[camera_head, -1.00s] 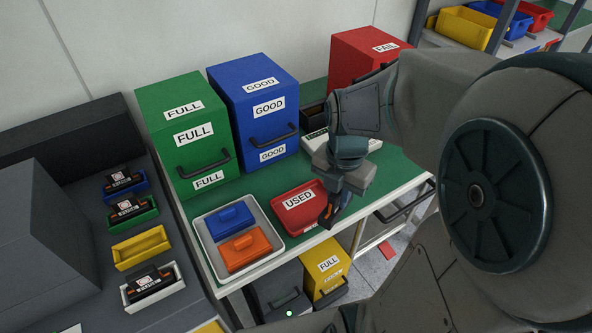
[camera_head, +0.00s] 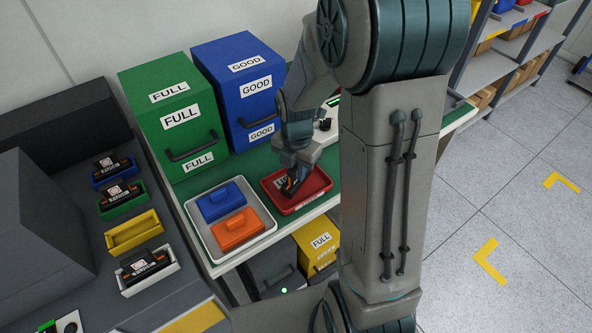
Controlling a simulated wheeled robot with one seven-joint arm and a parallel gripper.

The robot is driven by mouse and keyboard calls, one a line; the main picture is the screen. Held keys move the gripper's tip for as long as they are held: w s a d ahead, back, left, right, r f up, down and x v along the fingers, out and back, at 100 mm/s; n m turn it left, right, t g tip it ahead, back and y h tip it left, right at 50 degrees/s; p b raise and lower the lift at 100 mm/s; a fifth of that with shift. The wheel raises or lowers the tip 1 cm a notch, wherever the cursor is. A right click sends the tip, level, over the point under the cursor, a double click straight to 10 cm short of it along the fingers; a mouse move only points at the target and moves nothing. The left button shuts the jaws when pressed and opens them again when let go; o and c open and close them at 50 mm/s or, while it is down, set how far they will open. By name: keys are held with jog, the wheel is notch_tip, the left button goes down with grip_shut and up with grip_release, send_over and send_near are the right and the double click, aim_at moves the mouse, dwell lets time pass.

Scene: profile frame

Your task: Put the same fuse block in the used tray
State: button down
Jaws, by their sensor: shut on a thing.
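The used tray (camera_head: 312,202) is a shallow red tray at the front of the green bench, its label now mostly covered. My gripper (camera_head: 290,184) points down over the tray's middle. It is shut on a fuse block (camera_head: 289,188), a dark piece with orange on it. The block is low over the tray, partly hidden by my gripper; I cannot tell whether it touches the tray floor. Similar black-and-orange fuse blocks sit at the left in a blue holder, a green holder and a white holder (camera_head: 173,267). The yellow holder (camera_head: 133,233) is empty.
A white tray (camera_head: 207,254) with a blue and an orange piece lies just left of the used tray. A green FULL box (camera_head: 180,125) and a blue GOOD box (camera_head: 238,85) stand behind. A yellow FULL box (camera_head: 318,243) is below the bench. My arm hides the bench's right part.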

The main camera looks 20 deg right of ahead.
jog(key=shift+f, duration=0.45)
jog(key=shift+f, duration=0.15)
jog(key=c, duration=1.4)
grip_release()
jog(key=shift+o, duration=0.2)
